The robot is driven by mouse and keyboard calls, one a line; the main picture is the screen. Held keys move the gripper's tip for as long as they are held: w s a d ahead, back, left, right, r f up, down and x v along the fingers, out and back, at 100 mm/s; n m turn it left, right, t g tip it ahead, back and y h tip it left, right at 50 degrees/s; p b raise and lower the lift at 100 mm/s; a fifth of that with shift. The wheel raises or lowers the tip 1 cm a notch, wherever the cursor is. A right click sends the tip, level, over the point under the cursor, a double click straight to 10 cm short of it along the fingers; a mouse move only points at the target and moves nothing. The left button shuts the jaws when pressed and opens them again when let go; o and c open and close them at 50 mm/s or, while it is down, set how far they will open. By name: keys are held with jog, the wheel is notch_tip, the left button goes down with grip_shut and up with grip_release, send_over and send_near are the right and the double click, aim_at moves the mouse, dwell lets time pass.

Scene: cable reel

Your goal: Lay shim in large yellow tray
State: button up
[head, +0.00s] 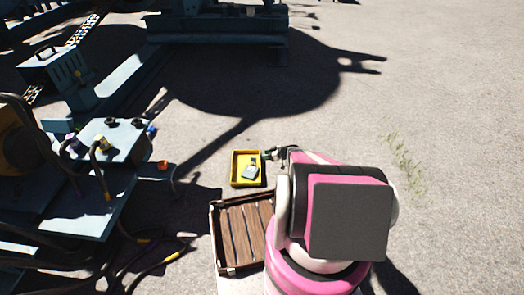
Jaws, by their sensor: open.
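The large yellow tray (235,181) lies on the ground at the centre of the head view. Inside it are a small light grey piece (248,172) and a darker small item beside it. I cannot tell for sure which of these is the shim. My gripper (268,155) is open at the tray's upper right edge, at the end of my pink and white arm. The fingertips are small and dark here, and I see nothing clearly between them.
A brown slatted wooden crate (213,232) stands just in front of the tray, partly behind my arm. A blue machine with cables and connectors (113,143) fills the left. A small orange cup-like thing (162,166) is left of the tray. Open ground lies to the right.

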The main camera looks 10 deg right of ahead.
jog(key=s+a+r+m+g+h, duration=0.1)
jog(key=s+a+r+g, duration=0.1)
jog(key=s+a+r, duration=0.3)
jog(key=s+a+r+m+g, duration=0.1)
jog(key=s+a+r, duration=0.1)
jog(key=r, duration=0.6)
jog(key=s+a+r+m+g+h, duration=0.1)
jog(key=s+r+m+h, duration=0.3)
jog(key=s+r, duration=0.8)
jog(key=s+a+r+m+g+h, duration=0.2)
jog(key=s+a+r+m+h, duration=0.2)
jog(key=s+r, duration=0.7)
notch_tip(320, 180, up, 3)
jog(key=shift+s+r+m+g+h, duration=0.2)
jog(key=shift+s+m+g+h, duration=0.15)
jog(key=shift+h, duration=0.75)
